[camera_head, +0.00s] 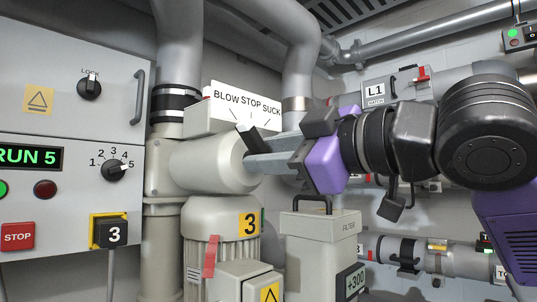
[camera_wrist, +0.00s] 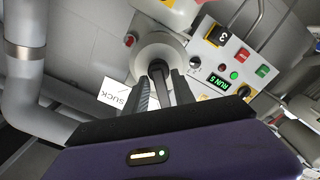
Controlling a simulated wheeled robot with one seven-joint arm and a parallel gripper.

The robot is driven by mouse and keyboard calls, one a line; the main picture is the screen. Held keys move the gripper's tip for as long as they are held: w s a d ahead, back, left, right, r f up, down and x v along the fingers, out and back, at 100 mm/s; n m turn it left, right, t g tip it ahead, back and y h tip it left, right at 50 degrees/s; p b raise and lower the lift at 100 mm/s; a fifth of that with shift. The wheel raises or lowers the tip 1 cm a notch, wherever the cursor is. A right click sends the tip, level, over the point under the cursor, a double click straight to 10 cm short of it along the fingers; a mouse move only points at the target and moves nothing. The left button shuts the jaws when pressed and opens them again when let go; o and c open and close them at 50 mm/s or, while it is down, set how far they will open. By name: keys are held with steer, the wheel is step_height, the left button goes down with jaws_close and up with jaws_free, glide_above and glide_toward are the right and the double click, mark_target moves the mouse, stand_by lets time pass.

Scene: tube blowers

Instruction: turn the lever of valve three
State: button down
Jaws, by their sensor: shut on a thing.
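The valve's black lever (camera_head: 246,137) leans up and to the left from the end of a grey cylindrical housing (camera_head: 205,165). A white label (camera_head: 228,96) reading BLOW, STOP, SUCK stands behind it, and the lever tip is nearest the BLOW side. In the wrist view, the lever (camera_wrist: 160,86) lies between the two fingers, in front of the round housing end (camera_wrist: 160,50).
A control panel (camera_head: 60,110) with a RUN 5 display (camera_head: 30,157) and a selector knob (camera_head: 115,171) at 5 stands at left. A filter box (camera_head: 318,226) stands below my gripper. Pipes (camera_head: 298,60) rise close behind the label.

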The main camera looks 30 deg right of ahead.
steer(key=shift+w+d+r+m+b, duration=0.15)
steer(key=shift+m+b, duration=0.1)
steer(key=shift+m, duration=1.75)
steer(key=shift+s+d+f+m+b, duration=0.1)
steer(key=shift+m+b, duration=0.1)
steer(key=shift+m, duration=1.8)
steer(key=c, duration=1.4)
jaws_free()
steer(key=shift+d, duration=0.1)
steer(key=b+v, duration=0.2)
steer(key=v, duration=0.5)
steer(key=shift+s, duration=0.35)
